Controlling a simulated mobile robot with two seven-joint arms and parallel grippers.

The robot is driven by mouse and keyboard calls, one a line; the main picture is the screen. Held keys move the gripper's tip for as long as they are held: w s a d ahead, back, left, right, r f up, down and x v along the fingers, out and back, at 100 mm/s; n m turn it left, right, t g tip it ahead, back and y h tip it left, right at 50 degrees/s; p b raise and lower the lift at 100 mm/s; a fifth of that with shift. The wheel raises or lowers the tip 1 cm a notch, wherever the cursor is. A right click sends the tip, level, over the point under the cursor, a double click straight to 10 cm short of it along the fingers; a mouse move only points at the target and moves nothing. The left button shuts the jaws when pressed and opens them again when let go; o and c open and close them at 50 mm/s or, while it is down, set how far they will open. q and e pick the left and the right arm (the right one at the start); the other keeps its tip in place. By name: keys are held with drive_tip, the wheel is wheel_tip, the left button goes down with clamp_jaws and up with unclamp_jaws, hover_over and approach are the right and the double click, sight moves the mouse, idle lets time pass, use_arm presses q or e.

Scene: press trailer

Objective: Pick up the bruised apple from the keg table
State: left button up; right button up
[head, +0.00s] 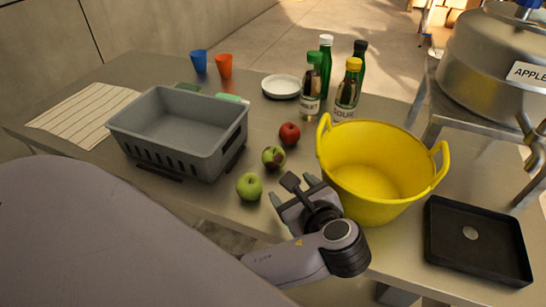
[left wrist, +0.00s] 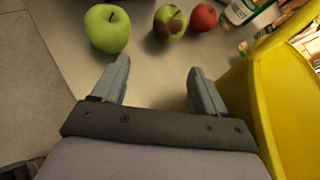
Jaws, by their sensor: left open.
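The bruised apple (head: 273,158), green with a dark brown patch, rests on the grey table (head: 210,195) between a plain green apple (head: 249,186) and a red apple (head: 289,133). My left gripper (head: 292,188) is open and empty, just on the near side of the bruised apple and beside the yellow tub. In the left wrist view the bruised apple (left wrist: 168,24) lies beyond the open fingertips (left wrist: 158,67), apart from them. The green apple (left wrist: 107,28) is to its left and the red apple (left wrist: 203,16) to its right. My right gripper is not in view.
An empty yellow tub (head: 375,165) stands close right of my gripper. A grey crate (head: 182,130) is on the left. Bottles (head: 347,88), a white plate stack (head: 281,86) and cups (head: 224,66) stand behind. A black tray (head: 477,242) lies at right.

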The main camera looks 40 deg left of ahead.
sight(276, 160)
use_arm(q)
drive_tip(key=w+a, duration=0.1)
drive_tip(key=a, duration=0.1)
drive_tip(key=w+a, duration=0.3)
drive_tip(key=shift+a, duration=0.35)
drive_tip(key=shift+x, duration=2.6)
drive_tip(key=shift+w+r, duration=0.1)
drive_tip(key=c, duration=0.9)
drive_tip(key=shift+o, duration=0.2)
drive_tip(key=shift+r, duration=0.1)
